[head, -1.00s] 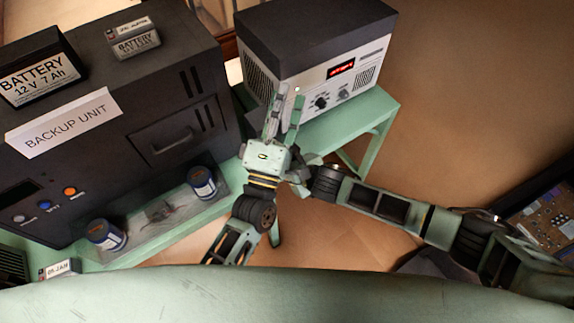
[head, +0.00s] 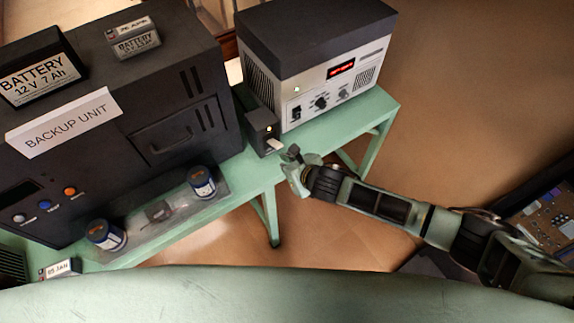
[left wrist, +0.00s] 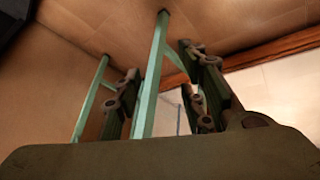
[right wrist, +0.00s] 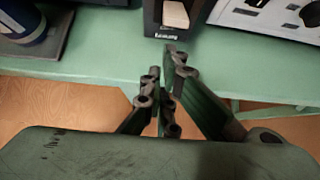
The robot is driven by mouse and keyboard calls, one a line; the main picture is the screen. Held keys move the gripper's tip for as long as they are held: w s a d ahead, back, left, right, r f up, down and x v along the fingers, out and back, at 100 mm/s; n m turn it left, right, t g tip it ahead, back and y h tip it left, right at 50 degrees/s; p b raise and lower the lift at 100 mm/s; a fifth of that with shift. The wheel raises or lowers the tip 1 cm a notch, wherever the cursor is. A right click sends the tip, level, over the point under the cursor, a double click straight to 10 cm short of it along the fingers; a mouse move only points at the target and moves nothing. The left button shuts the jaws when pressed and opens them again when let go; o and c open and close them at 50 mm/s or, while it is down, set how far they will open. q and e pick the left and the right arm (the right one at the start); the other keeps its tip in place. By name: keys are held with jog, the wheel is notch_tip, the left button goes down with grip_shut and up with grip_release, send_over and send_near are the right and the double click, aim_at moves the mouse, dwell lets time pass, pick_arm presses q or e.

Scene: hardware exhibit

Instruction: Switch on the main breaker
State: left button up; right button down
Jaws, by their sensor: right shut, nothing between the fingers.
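A small dark box with a pale lever, which looks like the main breaker (head: 262,128), stands on the green bench between the backup unit and the grey instrument. Its pale lever (head: 274,145) sticks out at the front, and the label below it is too small to read. It also shows at the top of the right wrist view (right wrist: 176,14). My right gripper (head: 290,158) is shut and empty just in front of and below the lever, with a gap visible in the right wrist view. My left gripper (left wrist: 163,88) is open and empty over the floor, outside the head view.
The black backup unit (head: 185,95) stands left of the breaker, with batteries on top. The grey instrument (head: 335,80) with a red display stands to the right. Two cans (head: 202,182) stand on a tray on the green bench (head: 240,180). The bench front by the breaker is clear.

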pick_arm(q)
jog(key=s+a+f+m+g+y, duration=0.1)
jog(key=s+a+f+g, duration=0.1)
jog(key=s, duration=0.5)
jog(key=s+a+f+m+g+p, duration=0.1)
jog(key=s+a+f+m+g, duration=0.1)
jog(key=s+a, duration=0.3)
jog(key=s+g, duration=0.1)
jog(key=s, duration=0.2)
jog(key=shift+f+y, duration=0.25)
jog(key=shift+y, duration=0.15)
